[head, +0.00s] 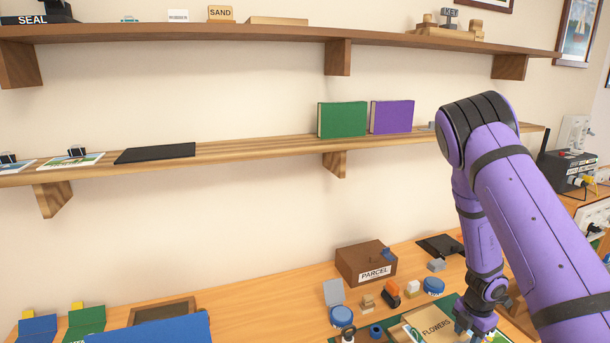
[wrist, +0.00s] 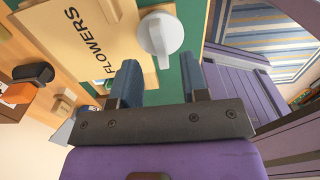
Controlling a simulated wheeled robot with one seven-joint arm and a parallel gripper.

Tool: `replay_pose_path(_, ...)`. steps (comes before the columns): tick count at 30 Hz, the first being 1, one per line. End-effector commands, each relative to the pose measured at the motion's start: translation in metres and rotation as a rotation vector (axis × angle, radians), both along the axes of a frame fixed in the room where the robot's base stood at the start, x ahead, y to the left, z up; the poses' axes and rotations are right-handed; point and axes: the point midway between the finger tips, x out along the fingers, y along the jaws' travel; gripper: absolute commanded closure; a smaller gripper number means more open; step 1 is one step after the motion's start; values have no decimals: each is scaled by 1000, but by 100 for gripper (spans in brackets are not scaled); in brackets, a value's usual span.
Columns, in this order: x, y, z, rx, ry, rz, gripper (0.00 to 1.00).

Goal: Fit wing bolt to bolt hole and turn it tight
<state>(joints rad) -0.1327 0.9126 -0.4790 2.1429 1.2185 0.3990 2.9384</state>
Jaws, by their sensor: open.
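A pale grey round piece with a raised wing across it, which looks like the wing bolt (wrist: 160,36), shows in the wrist view at the edge of the tan FLOWERS board (wrist: 85,45). My gripper (wrist: 160,72) is open, and its two dark blue fingers point toward the bolt, with the bolt just beyond the gap between them. Nothing is held. I cannot make out the bolt hole, nor tell whether the bolt sits in it. In the head view my gripper (head: 474,328) is low over the desk, beside the FLOWERS board (head: 436,325), and the bolt cannot be made out.
A brown PARCEL box (head: 366,264) stands behind several small items, including a blue round tin (head: 433,286) and an orange-and-black piece (head: 390,294). A green mat (wrist: 190,72) lies under the board. Shelves with green (head: 343,119) and purple (head: 391,116) books run along the wall.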

Motion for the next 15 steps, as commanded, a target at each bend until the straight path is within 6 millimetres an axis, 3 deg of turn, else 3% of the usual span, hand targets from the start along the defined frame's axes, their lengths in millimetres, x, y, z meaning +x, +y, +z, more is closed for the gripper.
replay_pose_path(15,0,0,36,-1,-1,1,59)
